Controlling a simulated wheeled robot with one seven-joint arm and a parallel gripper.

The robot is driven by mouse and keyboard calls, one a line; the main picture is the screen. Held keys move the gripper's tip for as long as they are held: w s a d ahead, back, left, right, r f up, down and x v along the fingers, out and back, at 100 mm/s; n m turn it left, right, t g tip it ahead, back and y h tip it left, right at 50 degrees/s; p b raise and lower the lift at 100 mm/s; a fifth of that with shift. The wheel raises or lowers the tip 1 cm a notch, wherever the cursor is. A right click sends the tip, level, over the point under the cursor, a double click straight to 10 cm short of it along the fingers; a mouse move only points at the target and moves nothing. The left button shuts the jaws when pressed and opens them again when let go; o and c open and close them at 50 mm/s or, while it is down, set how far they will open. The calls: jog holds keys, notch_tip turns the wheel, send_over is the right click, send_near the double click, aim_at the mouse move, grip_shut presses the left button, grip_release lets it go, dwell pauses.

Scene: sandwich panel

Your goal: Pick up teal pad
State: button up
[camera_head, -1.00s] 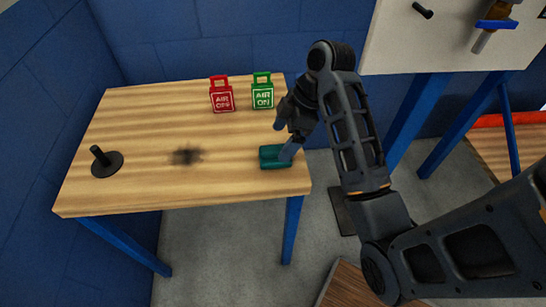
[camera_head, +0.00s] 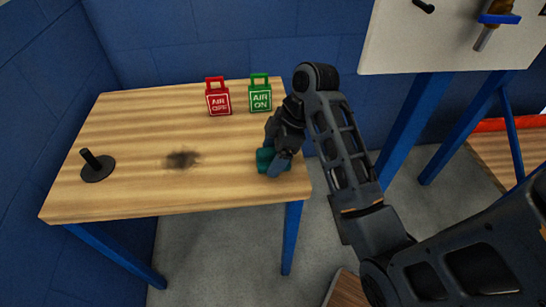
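The teal pad (camera_head: 264,159) lies near the right end of the wooden table (camera_head: 130,190), close to its front right corner. My gripper (camera_head: 276,168) reaches down over the pad from above and right. One grey finger shows in front of the pad and covers part of it. The other finger is hidden, so I cannot tell whether the gripper is closed on the pad. The pad appears to be at or very near the table top.
A red "AIR OFF" tag (camera_head: 218,99) and a green "AIR ON" tag (camera_head: 260,96) stand at the table's back edge. A black peg on a round base (camera_head: 97,168) stands at the left. A white panel (camera_head: 450,40) is at upper right.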

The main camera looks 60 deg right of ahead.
jog(key=c, duration=0.9)
jog(key=shift+r, duration=0.1)
